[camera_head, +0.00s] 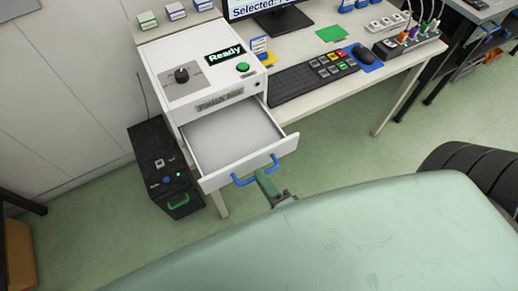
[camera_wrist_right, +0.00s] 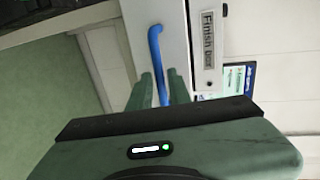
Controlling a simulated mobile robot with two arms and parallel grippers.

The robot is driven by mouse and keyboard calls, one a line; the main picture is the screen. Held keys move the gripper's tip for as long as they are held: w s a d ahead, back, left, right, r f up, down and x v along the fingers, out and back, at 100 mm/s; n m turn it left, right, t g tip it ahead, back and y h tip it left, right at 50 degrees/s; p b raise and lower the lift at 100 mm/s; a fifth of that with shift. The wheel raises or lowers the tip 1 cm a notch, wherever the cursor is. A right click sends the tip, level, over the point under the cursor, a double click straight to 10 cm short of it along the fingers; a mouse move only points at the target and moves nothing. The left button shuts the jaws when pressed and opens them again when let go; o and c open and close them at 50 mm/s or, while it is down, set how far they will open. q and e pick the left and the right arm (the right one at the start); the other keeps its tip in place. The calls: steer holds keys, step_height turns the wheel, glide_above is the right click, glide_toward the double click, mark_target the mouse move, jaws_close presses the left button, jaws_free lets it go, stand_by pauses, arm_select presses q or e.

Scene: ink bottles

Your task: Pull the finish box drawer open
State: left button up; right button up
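The white finish box (camera_head: 200,72) stands on the desk at the left, with a "Finish box" label (camera_head: 220,101) on its front. Its drawer (camera_head: 235,135) is pulled well out, and its visible inside is empty. The blue drawer handle (camera_head: 243,182) is on the drawer front. My right gripper (camera_head: 264,176) is at the handle. In the right wrist view, the blue handle (camera_wrist_right: 155,45) runs between the two green fingers of my right gripper (camera_wrist_right: 161,85), which are close on both sides of it. My left gripper is not in view.
A keyboard (camera_head: 305,80) lies right of the box, with a blue card holder (camera_head: 260,48) between. A black case (camera_head: 165,165) stands on the floor at the left. Ink boxes (camera_head: 175,11) sit behind the finish box. Green floor is free right of the drawer.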

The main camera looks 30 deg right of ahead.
steer(key=b+v, duration=0.1)
steer(key=v, duration=0.4)
steer(key=shift+s+r, duration=0.1)
steer(key=shift+s, duration=0.1)
